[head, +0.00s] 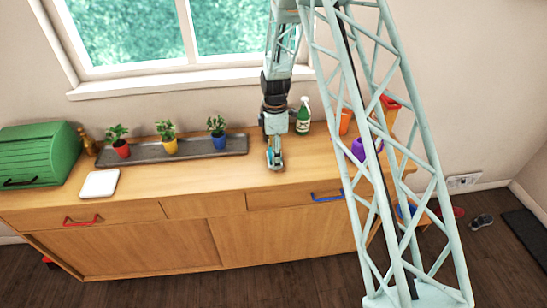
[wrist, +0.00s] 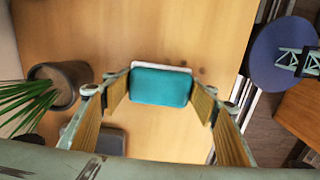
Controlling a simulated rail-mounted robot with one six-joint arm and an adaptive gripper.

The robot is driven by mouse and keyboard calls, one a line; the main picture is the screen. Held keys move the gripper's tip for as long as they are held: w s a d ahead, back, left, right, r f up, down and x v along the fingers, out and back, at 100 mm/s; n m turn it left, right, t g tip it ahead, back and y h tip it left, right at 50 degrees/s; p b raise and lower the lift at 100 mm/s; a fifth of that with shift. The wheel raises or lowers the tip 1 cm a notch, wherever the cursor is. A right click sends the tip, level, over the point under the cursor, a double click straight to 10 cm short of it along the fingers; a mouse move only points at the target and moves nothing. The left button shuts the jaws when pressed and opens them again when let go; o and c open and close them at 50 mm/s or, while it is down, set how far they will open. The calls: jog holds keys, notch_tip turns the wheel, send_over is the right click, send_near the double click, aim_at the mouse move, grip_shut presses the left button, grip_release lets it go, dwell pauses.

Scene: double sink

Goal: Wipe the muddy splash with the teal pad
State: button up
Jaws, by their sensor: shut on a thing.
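The teal pad (wrist: 160,86) is held between the two fingers of my gripper (wrist: 160,92) in the wrist view, with a whitish edge showing along its far side. In the head view my gripper (head: 274,160) is low over the middle of the wooden counter, in front of the green bottle. Whether the pad touches the counter I cannot tell. A few small brown spots (wrist: 205,70) show on the wood just beyond the pad's far right corner; they may be part of the muddy splash. The pad may hide more of it. I cannot make out the splash in the head view.
A grey tray (head: 240,146) with three potted plants lies left of my gripper. A green bottle (head: 303,118) stands behind it. A white board (head: 99,184) and a green bread box (head: 40,155) are further left. Bare counter lies between board and gripper.

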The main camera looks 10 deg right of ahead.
aim_at(276, 174)
jog(key=s, duration=0.2)
jog(key=shift+s+a+b, duration=0.3)
jog(key=shift+a+b, duration=0.05)
jog(key=shift+s+a+b, duration=0.15)
jog(key=shift+s+b, duration=0.2)
jog(key=shift+s, duration=0.8)
jog(key=shift+s+a+b, duration=0.1)
jog(key=shift+s+b, duration=0.25)
jog(key=shift+s, duration=0.75)
jog(key=shift+s+r, duration=0.15)
notch_tip(276, 174, up, 4)
jog(key=shift+f+p, duration=0.2)
jog(key=shift+p, duration=0.45)
jog(key=shift+r, duration=0.2)
jog(key=shift+r+p, duration=0.85)
jog(key=shift+r, duration=1.1)
